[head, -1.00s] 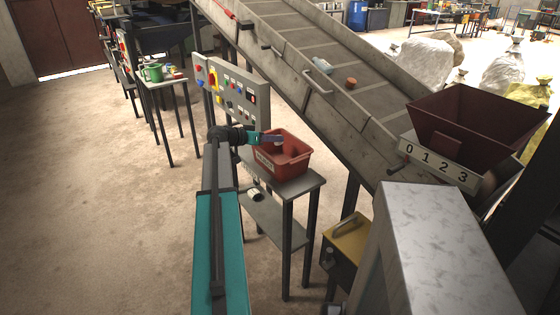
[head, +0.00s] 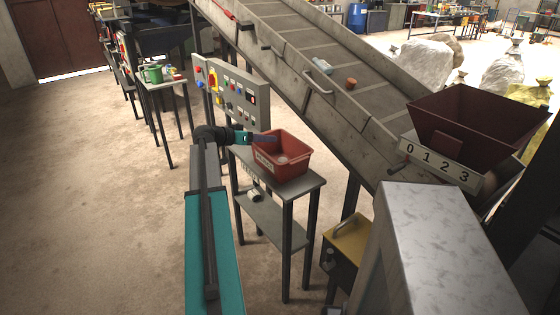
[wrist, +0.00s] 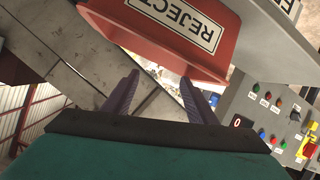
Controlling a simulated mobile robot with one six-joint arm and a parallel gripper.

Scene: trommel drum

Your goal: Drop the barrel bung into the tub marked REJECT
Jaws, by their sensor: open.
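The red tub (head: 297,168) stands on a small grey table beside the control panel. Its white label reads REJECT in the wrist view, where the tub's wall (wrist: 120,25) fills the top. My gripper (head: 272,139) is at the tub's left rim in the head view, fingers over the opening. In the wrist view my gripper (wrist: 160,88) is open, with nothing between its two purple fingers. A small, pale round shape, possibly the barrel bung (head: 282,159), shows inside the tub; it is too small to identify surely.
A sloping conveyor (head: 300,40) rises behind the tub, with a clear bottle (head: 322,66) and a brown cup-like piece (head: 351,84) on it. The control panel (head: 232,82) stands close behind my gripper. A dark hopper (head: 475,120) is at right.

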